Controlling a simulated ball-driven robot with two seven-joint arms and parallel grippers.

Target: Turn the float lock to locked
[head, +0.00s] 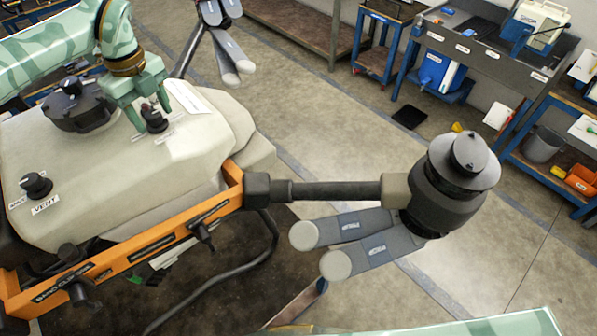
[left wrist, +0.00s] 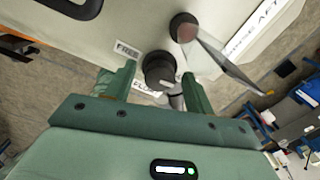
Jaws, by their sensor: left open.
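The float lock knob (head: 153,118) is a small black knob on top of the drone's pale tank (head: 200,150). In the left wrist view the knob (left wrist: 160,70) sits between my finger tips, beside a FREE label (left wrist: 127,49) and a partly hidden label beginning FLO (left wrist: 146,87). My left gripper (head: 147,110) comes down from the upper left with its fingers open on either side of the knob. I cannot tell whether either finger touches it. The knob's pointing direction is unclear. My right gripper is not in view.
A large black cap (head: 80,108) is beside my left gripper on the tank. A VENT knob (head: 37,185) stands near the tank's front left. An orange bar (head: 130,250) runs along the tank, and a rotor arm (head: 335,192) reaches right. Workbenches (head: 480,50) stand at the back.

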